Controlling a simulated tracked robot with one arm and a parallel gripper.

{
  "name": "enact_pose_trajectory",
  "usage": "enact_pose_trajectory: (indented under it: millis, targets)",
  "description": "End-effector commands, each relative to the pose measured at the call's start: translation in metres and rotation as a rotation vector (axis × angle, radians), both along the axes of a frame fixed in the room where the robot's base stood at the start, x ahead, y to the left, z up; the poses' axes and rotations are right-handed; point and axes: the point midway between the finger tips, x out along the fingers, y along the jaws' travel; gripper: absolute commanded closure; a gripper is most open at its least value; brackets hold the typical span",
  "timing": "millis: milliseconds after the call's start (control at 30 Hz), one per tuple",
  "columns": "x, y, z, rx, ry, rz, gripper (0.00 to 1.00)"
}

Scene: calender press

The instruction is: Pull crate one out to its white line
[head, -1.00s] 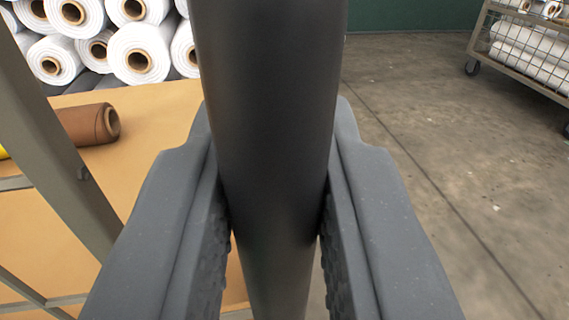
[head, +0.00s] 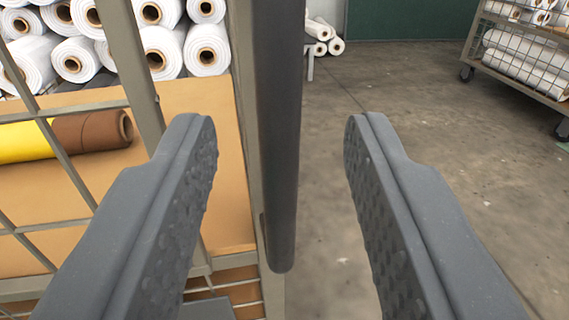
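A wire-sided crate (head: 150,90) with grey-brown bars fills the left of the view. I cannot tell from any marking whether it is crate one. A dark upright bar (head: 280,130), which looks like its handle, stands at the crate's right edge. My gripper (head: 280,135) is open and empty, one finger on each side of the bar. The bar stands beyond the fingers and neither finger appears to touch it. Behind the mesh lie a brown roll (head: 92,131) and a yellow roll (head: 25,142) on a tan surface. No white line shows.
White rolls (head: 160,45) are stacked behind the crate at the upper left. A wheeled mesh cart (head: 520,65) with white rolls stands at the far right. The concrete floor (head: 400,100) between is clear.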

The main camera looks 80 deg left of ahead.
Motion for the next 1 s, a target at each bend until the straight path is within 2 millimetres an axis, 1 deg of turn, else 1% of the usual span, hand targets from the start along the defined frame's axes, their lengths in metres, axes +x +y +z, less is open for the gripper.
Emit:
enact_pose_trajectory:
  millis: [33,200,400,600,1000]
  targets:
    - [-0.001,-0.011,0.0,-0.002,0.0,-0.004,0.63]
    - [-0.006,-0.038,0.0,0.0,0.001,-0.003,0.63]
    - [-0.01,-0.06,0.0,0.002,-0.001,-0.003,0.63]
    - [-0.011,-0.068,0.0,0.002,-0.001,-0.003,0.63]
    - [-0.011,-0.069,0.0,0.002,-0.001,-0.003,0.63]
